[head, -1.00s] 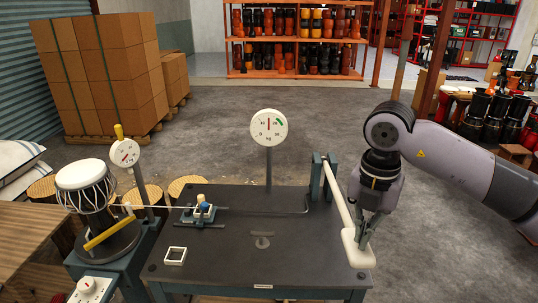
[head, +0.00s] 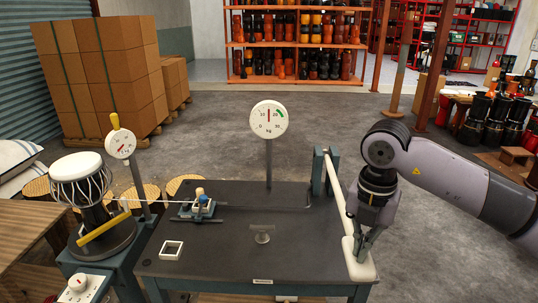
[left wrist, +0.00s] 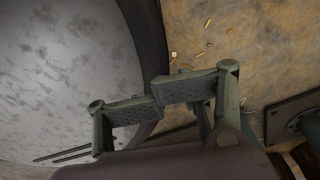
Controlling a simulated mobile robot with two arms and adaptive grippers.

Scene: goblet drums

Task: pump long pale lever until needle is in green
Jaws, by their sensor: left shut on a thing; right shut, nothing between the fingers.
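The long pale lever (head: 342,205) runs along the right side of the dark table, from a blue-grey bracket (head: 326,172) to a broad pale end (head: 360,268). My right gripper (head: 358,252) is shut and points down at this end, with nothing between its fingers; exact contact is unclear. The white round kg gauge (head: 269,117) stands behind the table. Its red needle points about straight up, left of the green band at the upper right. My left gripper (left wrist: 155,105) shows in the left wrist view, its fingers closed together; what they hold cannot be made out.
A goblet drum (head: 82,180) sits on a stand at left, beside a smaller dial (head: 120,143). A small clamp-like fixture (head: 198,206) and a white square frame (head: 171,250) are on the table (head: 215,260). Open floor lies behind the table.

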